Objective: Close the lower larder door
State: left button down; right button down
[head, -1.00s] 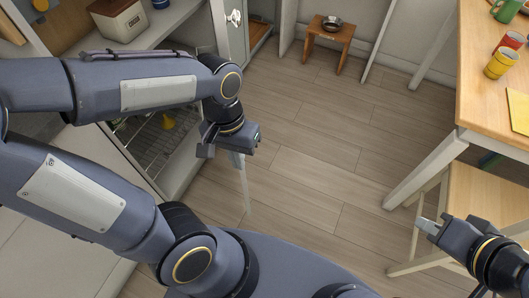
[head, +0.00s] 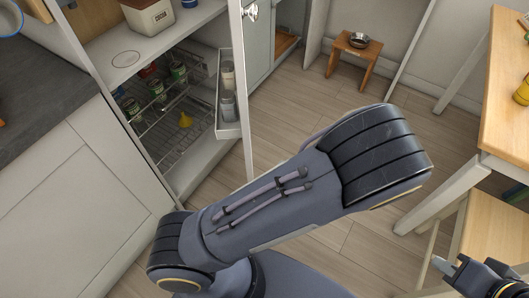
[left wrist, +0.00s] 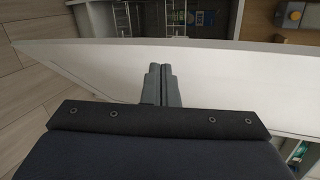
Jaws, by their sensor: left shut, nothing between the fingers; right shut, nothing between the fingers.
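The lower larder door (head: 247,125) is white and stands open, seen almost edge-on in the head view. A white rack with jars (head: 228,92) is on its inner side. In the left wrist view the pale door panel (left wrist: 235,85) crosses the picture, with the larder interior beyond it. My left gripper (left wrist: 160,68) is shut and empty, its fingertips against or very near the panel; I cannot tell whether they touch. It is hidden in the head view. My right gripper (head: 438,266) is shut and empty at the lower right, away from the door.
The open larder (head: 205,155) holds wire shelves with cans and a yellow item (head: 185,120). A dark worktop (head: 45,90) is at left. A small wooden stool (head: 352,62) stands at the back, a wooden table (head: 505,110) at right. Bare floor lies between.

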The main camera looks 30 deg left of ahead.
pick_arm(q)
jog(key=w+d+t+y, duration=0.2)
jog(key=d+t+y, duration=0.2)
jog(key=a, duration=1.3)
jog(key=shift+f+m+b, duration=0.35)
jog(key=shift+f+m, duration=0.05)
